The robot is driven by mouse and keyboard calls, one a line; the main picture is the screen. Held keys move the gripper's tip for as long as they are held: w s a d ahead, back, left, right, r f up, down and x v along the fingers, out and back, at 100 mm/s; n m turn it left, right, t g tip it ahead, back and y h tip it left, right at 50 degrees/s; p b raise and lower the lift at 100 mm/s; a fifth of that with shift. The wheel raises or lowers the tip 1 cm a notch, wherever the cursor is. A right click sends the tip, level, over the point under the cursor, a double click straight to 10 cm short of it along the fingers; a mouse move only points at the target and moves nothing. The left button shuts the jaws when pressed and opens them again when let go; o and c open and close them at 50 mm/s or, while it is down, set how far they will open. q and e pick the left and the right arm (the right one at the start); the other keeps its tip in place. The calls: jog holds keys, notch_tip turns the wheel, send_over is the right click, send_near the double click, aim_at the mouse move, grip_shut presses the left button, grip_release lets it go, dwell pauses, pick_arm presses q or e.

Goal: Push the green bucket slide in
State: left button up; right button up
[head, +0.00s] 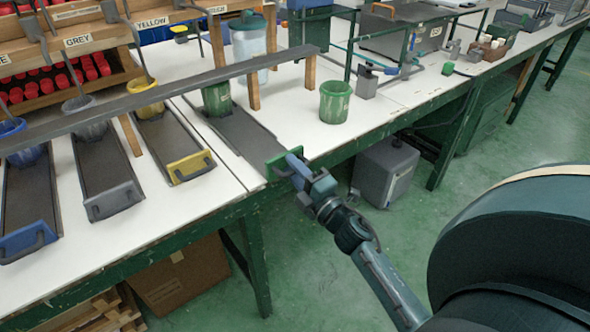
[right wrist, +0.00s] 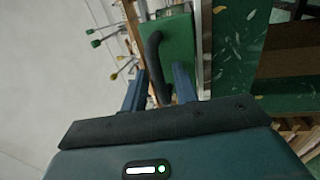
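The green bucket slide is a dark tray (head: 243,133) with a green front plate (head: 283,163) near the table's front edge. A green bucket (head: 216,98) stands at its back end, under the long dark rail. My right gripper (head: 294,163) is at the front plate. In the right wrist view its two fingers (right wrist: 160,88) are apart, one on each side of the plate's black handle (right wrist: 155,62), with visible gaps. Whether the fingertips touch the plate is unclear. My left gripper is not in view.
Yellow (head: 190,167), grey (head: 114,201) and blue (head: 27,242) slides lie to the left. Another green bucket (head: 334,101) stands on the table to the right, near a rail post (head: 309,74). A grey bin (head: 385,172) is under the table.

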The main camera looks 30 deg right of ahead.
jog(key=shift+c, duration=0.3)
grip_shut()
